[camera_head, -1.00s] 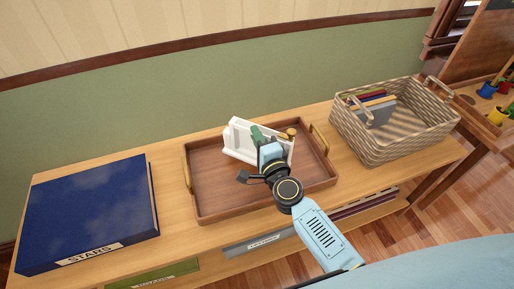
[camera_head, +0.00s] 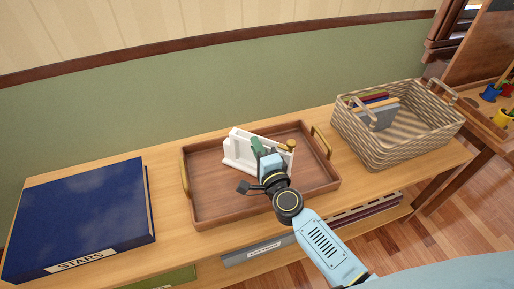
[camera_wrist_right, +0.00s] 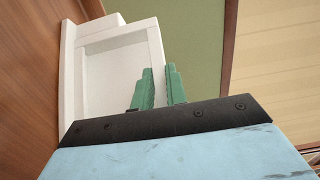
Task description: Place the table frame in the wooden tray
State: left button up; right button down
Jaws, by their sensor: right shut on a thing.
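The white table frame (camera_head: 238,150) is over the left-middle part of the wooden tray (camera_head: 205,214), low and tilted. I cannot tell whether it touches the tray floor. My right gripper (camera_head: 257,146) reaches in from the front, its green fingers shut on the frame. In the right wrist view the green fingertips (camera_wrist_right: 159,88) are at the edge of the white frame (camera_wrist_right: 112,72), with a brown wooden surface to its left. The gripper and wrist hide the frame's right part in the head view. My left gripper is not in view.
The tray has brass handles and stands on a wooden shelf top. A blue book (camera_head: 80,215) labelled STARS lies to its left. A wicker basket (camera_head: 405,142) with several books stands to its right. The green wall (camera_head: 120,125) is close behind.

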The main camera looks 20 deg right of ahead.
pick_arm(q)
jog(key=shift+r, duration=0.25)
pick_arm(e)
jog(key=shift+f, duration=0.15)
jog(key=c, duration=1.4)
grip_release()
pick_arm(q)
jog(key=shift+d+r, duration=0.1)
